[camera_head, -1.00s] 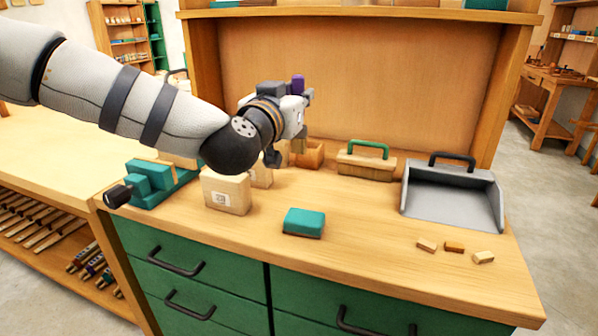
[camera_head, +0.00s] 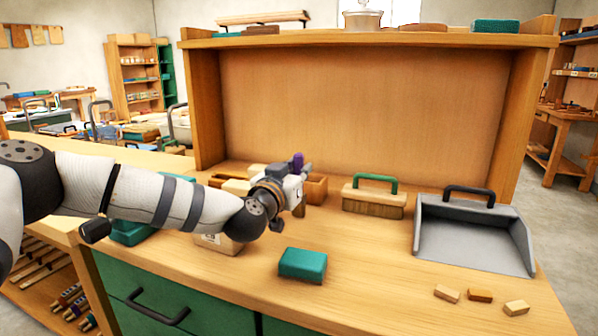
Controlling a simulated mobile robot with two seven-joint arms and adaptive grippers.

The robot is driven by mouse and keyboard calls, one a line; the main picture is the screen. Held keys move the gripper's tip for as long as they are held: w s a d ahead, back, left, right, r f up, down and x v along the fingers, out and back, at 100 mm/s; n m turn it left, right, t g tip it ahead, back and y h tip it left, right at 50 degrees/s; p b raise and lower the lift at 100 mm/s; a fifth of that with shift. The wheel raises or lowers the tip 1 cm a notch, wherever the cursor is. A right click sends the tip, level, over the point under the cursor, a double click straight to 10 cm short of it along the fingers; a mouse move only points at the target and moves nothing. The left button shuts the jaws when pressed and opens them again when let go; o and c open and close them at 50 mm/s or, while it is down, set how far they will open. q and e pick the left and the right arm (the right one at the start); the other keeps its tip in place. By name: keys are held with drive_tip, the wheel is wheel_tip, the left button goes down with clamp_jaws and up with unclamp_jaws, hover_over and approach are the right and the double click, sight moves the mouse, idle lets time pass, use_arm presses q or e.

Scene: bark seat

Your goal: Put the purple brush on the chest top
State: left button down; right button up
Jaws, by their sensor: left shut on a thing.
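My left gripper (camera_head: 297,187) reaches in from the left and is shut on the purple brush (camera_head: 298,161). Only a short purple part shows above the fingers; most of the brush is hidden by the gripper. The gripper is low over the back of the wooden chest top (camera_head: 375,258), in front of a wooden box. I cannot tell whether the brush touches the top. The chest has green drawers below. My right gripper is out of view.
A teal block (camera_head: 303,264) lies in front, and small wooden pieces (camera_head: 480,295) lie front right. An open wooden box (camera_head: 316,188) is behind the gripper. The middle top is clear.

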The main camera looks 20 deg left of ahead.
use_arm(q)
drive_tip(key=shift+f, duration=0.2)
drive_tip(key=c, duration=1.5)
unclamp_jaws()
drive_tip(key=shift+c, duration=0.2)
drive_tip(key=shift+r, duration=0.15)
drive_tip(key=shift+s+r, duration=0.2)
drive_tip(key=shift+s, duration=0.1)
drive_tip(key=s+p, duration=0.2)
drive_tip(key=s, duration=0.9)
drive_tip(key=shift+s+a+f, duration=0.15)
drive_tip(key=shift+s+a, duration=0.05)
drive_tip(key=shift+s, duration=0.05)
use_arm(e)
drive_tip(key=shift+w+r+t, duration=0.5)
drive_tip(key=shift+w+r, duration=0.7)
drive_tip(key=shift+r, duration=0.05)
